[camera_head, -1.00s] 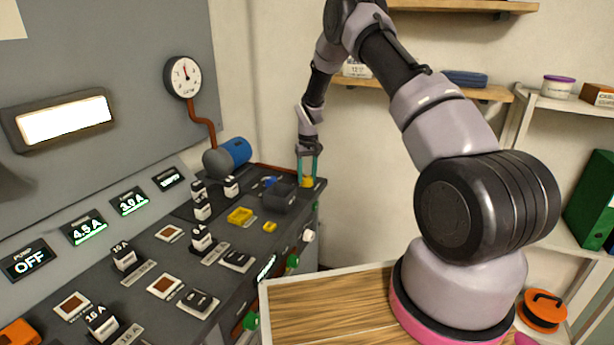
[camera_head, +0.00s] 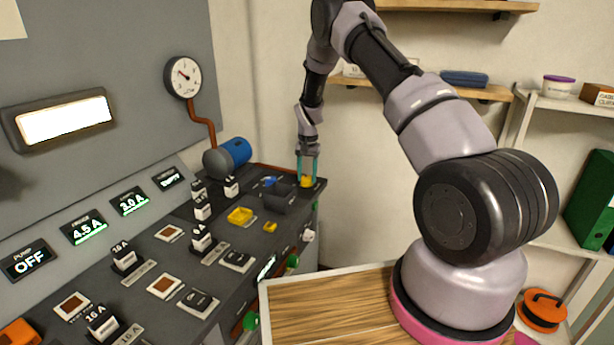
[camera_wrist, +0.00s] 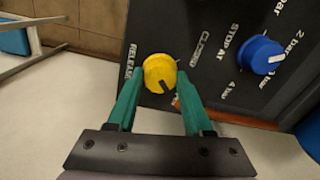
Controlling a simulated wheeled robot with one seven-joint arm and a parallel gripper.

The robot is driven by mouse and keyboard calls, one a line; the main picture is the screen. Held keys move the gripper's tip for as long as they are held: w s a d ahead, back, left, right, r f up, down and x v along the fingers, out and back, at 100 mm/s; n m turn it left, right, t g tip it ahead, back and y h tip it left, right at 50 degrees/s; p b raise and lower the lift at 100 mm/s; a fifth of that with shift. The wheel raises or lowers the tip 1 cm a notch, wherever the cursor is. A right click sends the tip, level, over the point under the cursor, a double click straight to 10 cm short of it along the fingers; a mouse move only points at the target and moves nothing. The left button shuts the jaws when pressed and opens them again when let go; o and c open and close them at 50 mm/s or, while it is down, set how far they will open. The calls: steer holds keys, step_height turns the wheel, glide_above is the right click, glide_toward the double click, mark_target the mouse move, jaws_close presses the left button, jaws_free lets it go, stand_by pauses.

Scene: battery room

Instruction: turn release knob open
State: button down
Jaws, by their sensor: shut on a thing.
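The yellow release knob (camera_wrist: 158,68) has a dark pointer mark toward the lower right in the wrist view. It sits on a dark panel with the words RELEASE and CLOSED beside it. My gripper (camera_wrist: 160,76) has its teal fingers on either side of the knob, shut on it. In the head view my gripper (camera_head: 307,170) reaches down at the far right end of the bench, with the yellow knob (camera_head: 306,181) between its fingers.
A blue knob (camera_wrist: 262,55) with a white pointer stands beside the release knob, labelled STOP AT. A round gauge (camera_head: 183,77) hangs on the wall; its needle points up-left. The pump display (camera_head: 29,261) reads OFF.

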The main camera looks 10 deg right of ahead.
mark_target(308, 178)
stand_by(0.3)
steer(key=shift+c, duration=1.5)
jaws_free()
steer(key=shift+r, duration=0.1)
step_height(308, 178, up, 11)
steer(key=shift+f, duration=0.2)
steer(key=shift+s+d, duration=0.1)
